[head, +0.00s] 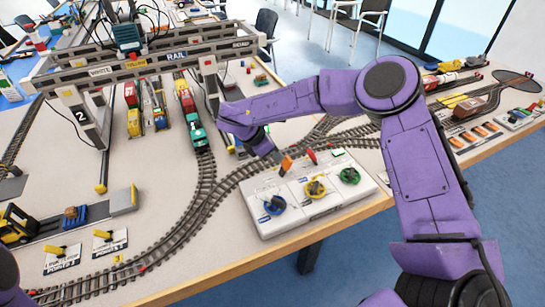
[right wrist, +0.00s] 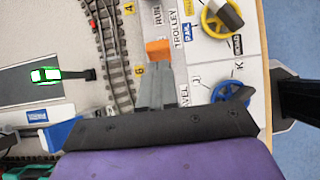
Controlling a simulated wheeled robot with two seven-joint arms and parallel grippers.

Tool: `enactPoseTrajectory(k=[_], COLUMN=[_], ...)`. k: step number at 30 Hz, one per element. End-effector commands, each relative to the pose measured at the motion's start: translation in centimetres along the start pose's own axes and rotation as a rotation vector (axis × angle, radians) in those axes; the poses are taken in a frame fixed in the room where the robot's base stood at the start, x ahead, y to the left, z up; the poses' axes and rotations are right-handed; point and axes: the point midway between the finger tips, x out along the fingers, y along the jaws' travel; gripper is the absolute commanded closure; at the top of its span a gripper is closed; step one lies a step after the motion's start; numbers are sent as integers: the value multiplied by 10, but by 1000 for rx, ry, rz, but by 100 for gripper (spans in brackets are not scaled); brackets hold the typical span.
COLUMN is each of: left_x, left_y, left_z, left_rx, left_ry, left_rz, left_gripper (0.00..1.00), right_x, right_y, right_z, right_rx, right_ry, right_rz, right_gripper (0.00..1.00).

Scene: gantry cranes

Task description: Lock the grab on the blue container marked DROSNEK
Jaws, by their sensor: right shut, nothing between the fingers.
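My right gripper (head: 277,157) is shut and empty, with its tips at the left rear edge of the white control box (head: 318,212). An orange lever (head: 286,165) stands right by the tips; in the right wrist view its orange top (right wrist: 158,50) is just beyond the grey fingers (right wrist: 157,88), contact unclear. The box has a blue knob (head: 274,204), a yellow knob (head: 315,188), a green knob (head: 349,175) and a red lever (head: 311,156). The gantry crane (head: 168,57) carries a dark teal trolley (head: 126,38). I cannot make out the DROSNEK marking or the grab.
Coloured wagons (head: 132,110) and a green locomotive (head: 196,132) stand on tracks under the crane. A yellow vehicle (head: 16,222) is at the left front. Yellow levers on plates (head: 110,241) stand near the front edge. Curved track (head: 205,190) runs left of the box.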

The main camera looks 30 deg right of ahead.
Motion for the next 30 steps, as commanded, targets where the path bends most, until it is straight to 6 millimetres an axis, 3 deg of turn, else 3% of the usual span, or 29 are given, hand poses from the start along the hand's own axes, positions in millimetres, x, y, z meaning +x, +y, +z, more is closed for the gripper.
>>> enactPoseTrajectory(k=[9, 13, 17, 24, 30], left_x=[0, 1, 3, 17, 20], left_y=[0, 0, 0, 2, 2], left_z=[0, 1, 1, 7, 8], left_rx=[0, 0, 0, 0, 0], left_ry=[0, 0, 0, 0, 0], left_rz=[0, 0, 0, 0, 0], left_gripper=[0, 0, 0, 0, 0], right_x=[-2, -13, -35, -92, -122], right_y=[0, 0, -2, -2, -2], right_z=[-1, -8, -21, -5, 2], right_rx=[0, 1, 4, 12, 9], right_ry=[0, -2, -2, -2, -2], right_rz=[1, 1, 0, 0, -3], right_gripper=[100, 100, 100, 100, 100])
